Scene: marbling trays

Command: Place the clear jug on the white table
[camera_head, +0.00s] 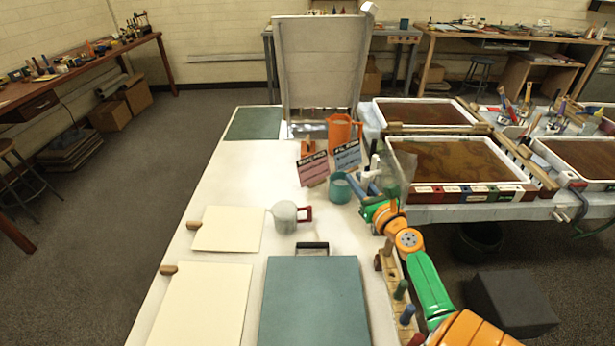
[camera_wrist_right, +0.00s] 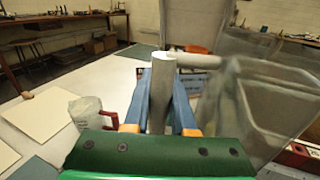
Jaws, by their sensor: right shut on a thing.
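The clear jug (camera_wrist_right: 268,100) is see-through with a pale upright handle (camera_wrist_right: 162,95). My right gripper (camera_wrist_right: 160,105) is shut on that handle, with blue fingers on both sides, and the jug's body lies to the right of the fingers. In the head view the jug (camera_head: 397,172) is faint, in front of the left end of a marbling tray. My right gripper (camera_head: 366,187) is over the right side of the white table (camera_head: 232,172). I cannot tell the gap under the jug. My left gripper is not in view.
A wooden rack (camera_head: 393,285) lies along the right edge. Bare table shows left of the signs. A marbling tray (camera_head: 393,160) is to the right.

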